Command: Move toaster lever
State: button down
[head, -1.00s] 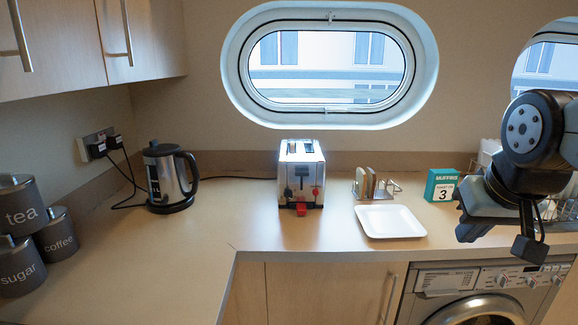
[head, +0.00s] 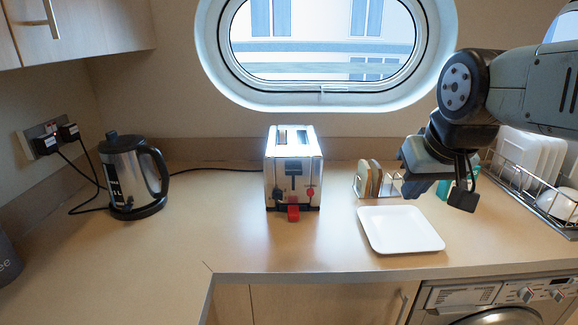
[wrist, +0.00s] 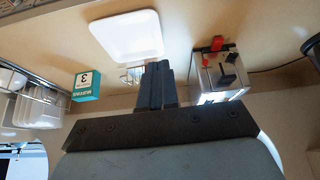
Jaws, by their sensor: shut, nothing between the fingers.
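The silver toaster (head: 293,150) stands on the counter below the porthole, with two slots on top. Its front has a dark slotted part, a dark knob, a small red knob and a red tab (head: 293,212) jutting out low in the middle. In the wrist view the toaster (wrist: 207,78) is right of my fingers, with the red tab (wrist: 217,43) at its top. My gripper (head: 412,188) hangs in the air to the right of the toaster, near the toast rack. My gripper's fingers (wrist: 157,68) are together and empty, apart from the toaster.
A white plate (head: 400,229) lies right of the toaster, in front of a toast rack (head: 370,180). A kettle (head: 135,178) stands to the left. A dish rack (head: 530,175) is at far right. A teal muffin box (wrist: 87,86) is near it. The counter before the toaster is clear.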

jog(key=shift+d, duration=0.15)
jog(key=w+a+r+g, duration=0.1)
jog(key=w+a+r, duration=0.15)
jog(key=w, duration=0.45)
jog(key=w+a+r+g, duration=0.1)
jog(key=w+a, duration=0.3)
jog(key=w, duration=0.2)
jog(key=g, duration=0.2)
send_near(294, 169)
jog(key=shift+w+a+r, duration=0.1)
jog(key=shift+r, duration=0.15)
jog(key=shift+f, duration=0.1)
jog(key=shift+w+f, duration=0.15)
jog(key=shift+f, duration=1.55)
jog(key=shift+w+f, duration=0.2)
jog(key=shift+f, duration=1.5)
